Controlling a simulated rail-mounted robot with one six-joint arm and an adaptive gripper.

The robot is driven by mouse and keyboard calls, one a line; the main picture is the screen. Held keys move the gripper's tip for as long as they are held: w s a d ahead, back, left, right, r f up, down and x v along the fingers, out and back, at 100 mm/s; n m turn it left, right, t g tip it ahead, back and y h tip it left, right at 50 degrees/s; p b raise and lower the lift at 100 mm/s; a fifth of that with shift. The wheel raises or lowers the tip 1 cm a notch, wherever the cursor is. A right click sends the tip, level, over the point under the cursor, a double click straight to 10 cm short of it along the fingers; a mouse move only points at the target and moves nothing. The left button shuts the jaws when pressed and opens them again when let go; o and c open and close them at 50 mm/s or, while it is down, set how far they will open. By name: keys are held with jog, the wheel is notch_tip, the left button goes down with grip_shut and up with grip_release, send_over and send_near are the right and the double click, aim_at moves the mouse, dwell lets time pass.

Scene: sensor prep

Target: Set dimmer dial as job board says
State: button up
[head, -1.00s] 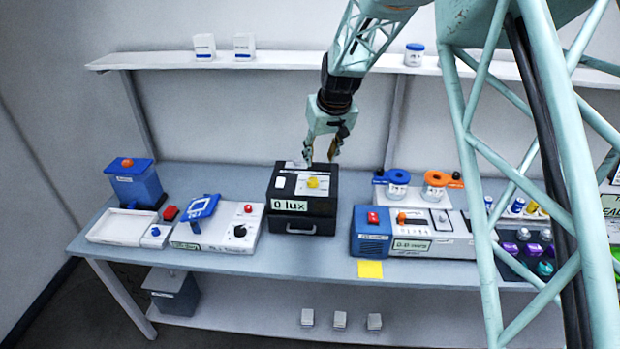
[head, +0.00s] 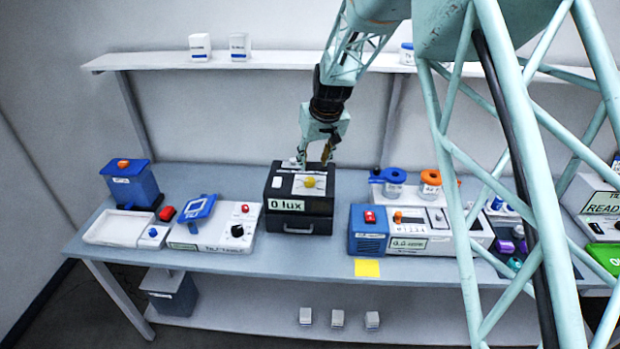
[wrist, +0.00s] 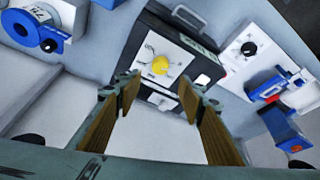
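The dimmer dial is a yellow knob (head: 310,182) on the pale top panel of a black box (head: 318,208). The box's front display reads "0 lux". In the wrist view the yellow knob (wrist: 159,64) sits on a white panel with markings around it, too small to read. My gripper (head: 315,162) is above the rear of the box. In the wrist view my gripper (wrist: 160,95) is open and empty, its brown-padded fingers apart, with the knob ahead between the fingertips and not touched. A board at the right edge (head: 603,209) shows part of "READ"; the rest is cut off.
Left of the box stand a white unit with a black knob (head: 237,231) and a blue bin (head: 132,185). Right of it is a blue-and-white unit with a red switch (head: 370,216). A yellow note (head: 367,268) lies at the front edge. A wall shelf (head: 260,60) runs behind.

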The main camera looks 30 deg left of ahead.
aim_at(310, 179)
jog(key=shift+p+x, duration=0.85)
jog(key=shift+x, duration=4.8)
jog(key=shift+c, duration=0.3)
jog(key=c, duration=0.8)
